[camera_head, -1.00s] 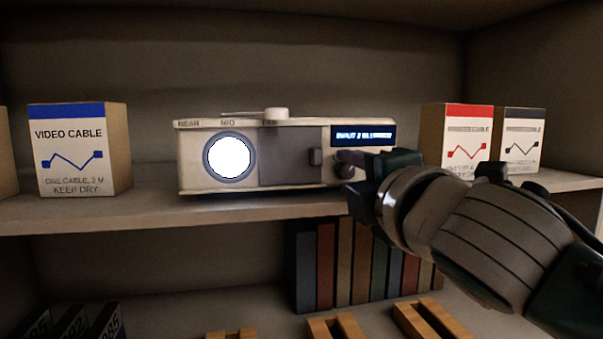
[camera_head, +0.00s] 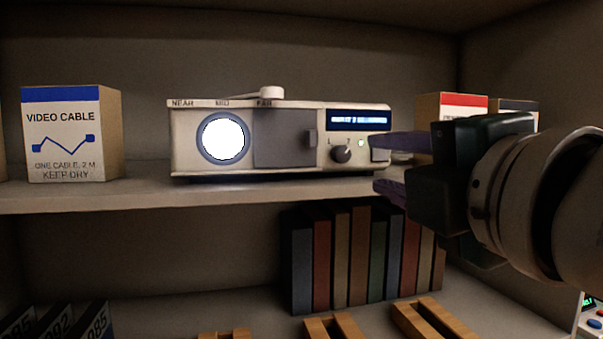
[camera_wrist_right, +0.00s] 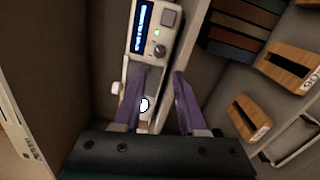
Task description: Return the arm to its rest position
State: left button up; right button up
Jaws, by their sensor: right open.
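A cream projector (camera_head: 285,140) stands on the shelf. It has a bright round lens (camera_head: 223,138), a lit blue display (camera_head: 358,119), a dark knob (camera_head: 340,154) and a small green light (camera_head: 361,142). My right gripper (camera_head: 378,163) is open and empty, with its purple fingers just right of the knob in the head view. No contact with the knob shows. In the right wrist view the open fingers (camera_wrist_right: 161,74) point toward the projector's display end (camera_wrist_right: 143,28). My left gripper is not in view.
A video cable box (camera_head: 60,135) stands left on the shelf (camera_head: 120,198). A red-topped box (camera_head: 450,105) and a dark-topped box (camera_head: 515,105) stand behind my right gripper. Books (camera_head: 340,260) and wooden pieces (camera_head: 435,322) fill the lower shelf.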

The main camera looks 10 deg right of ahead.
jog(key=s+d+f+m+g+h+p, duration=0.1)
jog(key=s+d+f+m+g+p, duration=0.1)
jog(key=s+f+m+g, duration=0.3)
jog(key=s+d+f+m+g+p, duration=0.1)
jog(key=s+f+m+g, duration=0.15)
jog(key=f+m, duration=0.4)
jog(key=s+f+m+g+p, duration=0.2)
jog(key=s+f+m+g, duration=0.4)
jog(key=s+f, duration=0.4)
jog(key=s+g, duration=0.1)
jog(key=s, duration=0.4)
jog(key=shift+s+m+y, duration=0.3)
jog(key=shift+s+m, duration=0.05)
jog(key=shift+d, duration=0.1)
